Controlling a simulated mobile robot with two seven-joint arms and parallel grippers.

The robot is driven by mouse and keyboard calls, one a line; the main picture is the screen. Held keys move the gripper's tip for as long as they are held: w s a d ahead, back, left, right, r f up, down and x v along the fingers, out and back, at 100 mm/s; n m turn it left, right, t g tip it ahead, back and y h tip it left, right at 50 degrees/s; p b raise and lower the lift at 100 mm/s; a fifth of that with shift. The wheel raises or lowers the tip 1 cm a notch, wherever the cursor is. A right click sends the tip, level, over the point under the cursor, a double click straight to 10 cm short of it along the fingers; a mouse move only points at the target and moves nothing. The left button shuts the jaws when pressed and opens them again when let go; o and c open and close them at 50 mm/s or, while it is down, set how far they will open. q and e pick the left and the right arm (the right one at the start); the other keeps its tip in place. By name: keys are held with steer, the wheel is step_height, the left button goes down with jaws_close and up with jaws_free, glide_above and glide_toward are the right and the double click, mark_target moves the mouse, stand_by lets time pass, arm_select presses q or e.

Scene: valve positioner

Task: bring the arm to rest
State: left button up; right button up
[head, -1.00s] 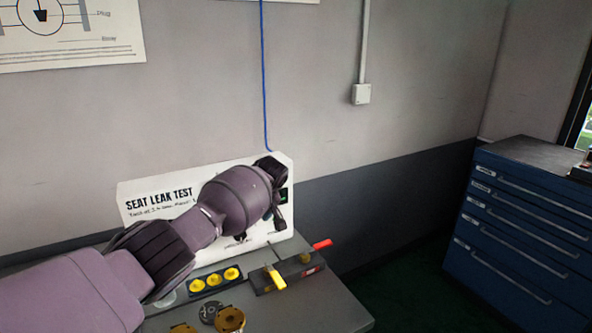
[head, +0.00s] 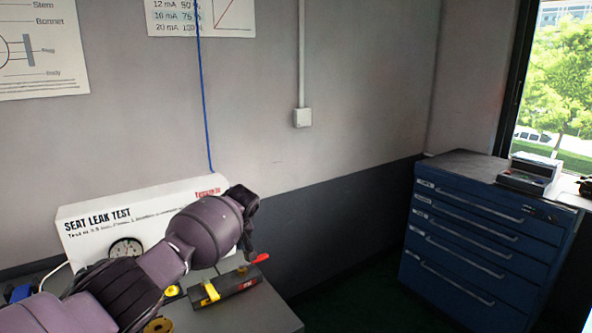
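My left arm, purple and dark, comes in from the lower left over the bench (head: 262,312). Its gripper (head: 248,222) is at the right end of the white seat leak test panel (head: 78,212), above the black block with a yellow and a red handle (head: 232,286). The gripper is seen from behind, with its fingers mostly hidden, so I cannot tell whether it is open or holds anything. My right gripper is out of view.
A round gauge (head: 126,247) shows on the panel. A brass round part (head: 158,325) lies on the bench under my arm. A blue drawer cabinet (head: 480,245) stands at the right, with a grey device (head: 530,172) by the window. The floor between bench and cabinet is clear.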

arm_select(q)
steer(key=w+d+r+m+t+h, duration=0.5)
steer(key=d+r+m+t, duration=0.35)
steer(key=d, duration=0.25)
steer(key=s+a+f, duration=0.6)
steer(key=s+f, duration=0.4)
steer(key=s, duration=0.7)
steer(key=s+a+f+n, duration=0.1)
steer(key=s+a+f, duration=0.6)
steer(key=s, duration=1)
steer(key=s+a+f+n+y, duration=0.1)
steer(key=s+a+f, duration=0.6)
steer(key=s+f, duration=0.6)
steer(key=s, duration=0.5)
steer(key=shift+a+f, duration=0.15)
steer(key=shift+f, duration=0.2)
